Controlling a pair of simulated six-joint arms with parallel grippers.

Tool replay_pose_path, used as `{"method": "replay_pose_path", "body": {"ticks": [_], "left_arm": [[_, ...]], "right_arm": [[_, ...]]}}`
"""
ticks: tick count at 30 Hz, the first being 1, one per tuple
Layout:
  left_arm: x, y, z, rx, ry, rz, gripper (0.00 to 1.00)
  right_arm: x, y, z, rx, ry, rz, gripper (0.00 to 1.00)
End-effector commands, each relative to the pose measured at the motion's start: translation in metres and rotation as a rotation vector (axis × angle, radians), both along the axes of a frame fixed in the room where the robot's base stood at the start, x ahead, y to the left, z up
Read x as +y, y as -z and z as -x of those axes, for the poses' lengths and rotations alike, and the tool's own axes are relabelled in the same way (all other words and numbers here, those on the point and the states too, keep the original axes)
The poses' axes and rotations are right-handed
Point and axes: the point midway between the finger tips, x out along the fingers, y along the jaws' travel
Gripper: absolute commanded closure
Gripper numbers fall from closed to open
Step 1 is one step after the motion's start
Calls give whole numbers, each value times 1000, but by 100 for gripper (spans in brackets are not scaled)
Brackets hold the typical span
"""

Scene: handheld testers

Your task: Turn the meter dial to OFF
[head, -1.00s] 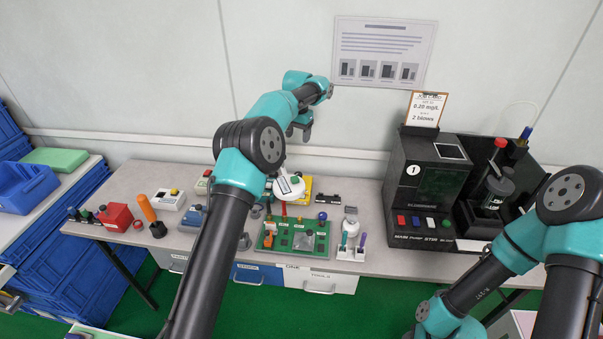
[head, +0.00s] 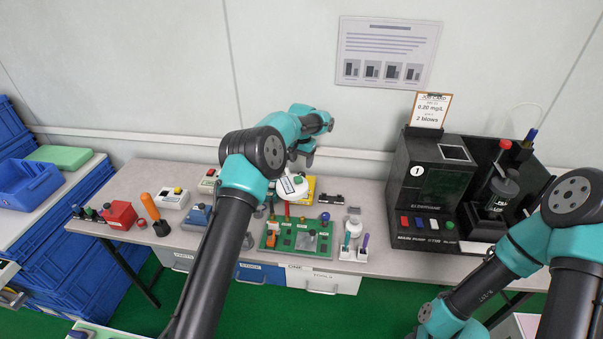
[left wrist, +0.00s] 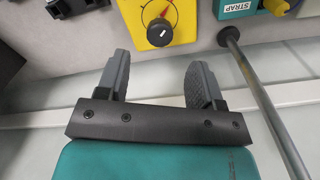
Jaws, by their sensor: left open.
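The meter is a yellow unit with a black round dial (left wrist: 160,31) that has a white mark and a red pointer or line beside it, at the top of the left wrist view. Its yellow body (head: 309,183) shows in the head view at the back of the bench, partly hidden by a white tool-like part. I cannot read its dial position labels. My left gripper (left wrist: 158,70) is open and empty, its two fingers pointing at the meter with the dial beyond and between them, apart from it. In the head view the left gripper (head: 307,158) hangs above the meter. My right gripper is out of view.
A green board (head: 290,239) with parts lies in front. A black machine (head: 432,180) stands to the right. An orange-handled tool (head: 150,206) and a red box (head: 120,214) are to the left. In the left wrist view, a STRAP-labelled teal box (left wrist: 236,8) and a dark rod (left wrist: 262,95) lie right of the meter.

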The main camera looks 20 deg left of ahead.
Motion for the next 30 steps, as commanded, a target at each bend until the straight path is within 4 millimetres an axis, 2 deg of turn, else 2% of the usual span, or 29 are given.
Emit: {"method": "replay_pose_path", "body": {"ticks": [3,10,15,23,30], "left_arm": [[0,22,0,3,0,0,39],[0,53,0,2,0,0,39],[0,62,0,1,0,0,39],[0,62,0,1,0,0,39],[0,62,0,1,0,0,62]], "right_arm": [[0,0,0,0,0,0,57],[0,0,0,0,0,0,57],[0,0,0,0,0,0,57],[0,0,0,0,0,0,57],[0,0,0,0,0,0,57]]}}
